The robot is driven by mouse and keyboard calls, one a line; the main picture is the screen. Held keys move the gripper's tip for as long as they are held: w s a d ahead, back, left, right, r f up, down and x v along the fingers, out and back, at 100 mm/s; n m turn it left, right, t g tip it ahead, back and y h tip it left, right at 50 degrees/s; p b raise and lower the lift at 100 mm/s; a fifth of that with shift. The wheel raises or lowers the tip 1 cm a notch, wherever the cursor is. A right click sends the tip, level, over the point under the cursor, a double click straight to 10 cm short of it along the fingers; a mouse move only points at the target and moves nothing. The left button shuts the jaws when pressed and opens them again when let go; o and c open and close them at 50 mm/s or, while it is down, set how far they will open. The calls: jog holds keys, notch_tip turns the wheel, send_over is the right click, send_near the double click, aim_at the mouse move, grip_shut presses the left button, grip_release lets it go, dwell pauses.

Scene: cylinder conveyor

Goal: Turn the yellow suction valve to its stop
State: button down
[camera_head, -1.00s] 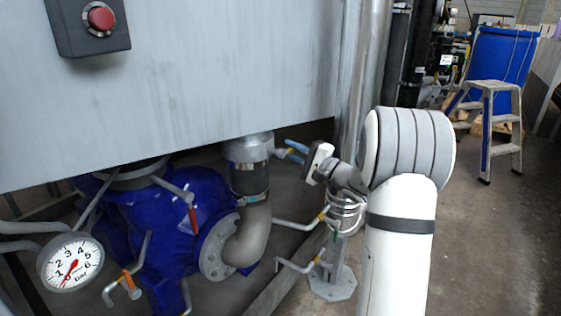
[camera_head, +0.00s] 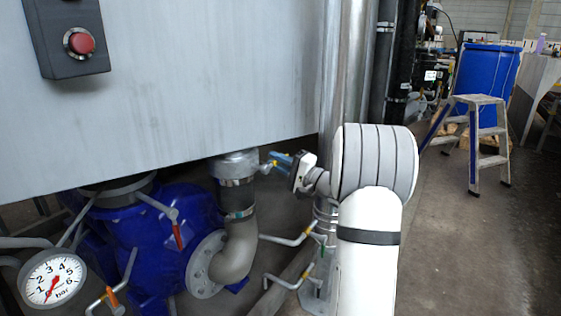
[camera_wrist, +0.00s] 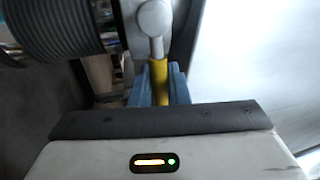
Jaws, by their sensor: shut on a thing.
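The yellow suction valve handle (camera_wrist: 157,80) points toward me in the wrist view, below a round grey valve body (camera_wrist: 154,18). My gripper (camera_wrist: 158,84) has its blue fingers on both sides of the handle and is shut on it. In the head view my gripper (camera_head: 272,161) reaches in from the right at the side of the vertical pipe, just under the grey panel. Only a small bit of the yellow handle (camera_head: 266,167) shows there, and the fingers partly hide it. How far the handle is turned is hard to tell.
A grey panel (camera_head: 200,85) with a red button (camera_head: 81,43) hangs close above the fingers. A blue pump (camera_head: 165,240), a pressure gauge (camera_head: 52,279) and other levers lie below left. A metal post (camera_head: 340,75) stands behind my arm. The floor at the right is open before a step stool (camera_head: 478,130).

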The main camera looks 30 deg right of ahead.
jog(key=c, duration=1.5)
grip_release()
jog(key=shift+w, duration=0.15)
jog(key=shift+o, duration=0.2)
jog(key=shift+s+d, duration=0.2)
jog(key=shift+s, duration=0.1)
jog(key=p+v, duration=0.2)
jog(key=v, duration=0.5)
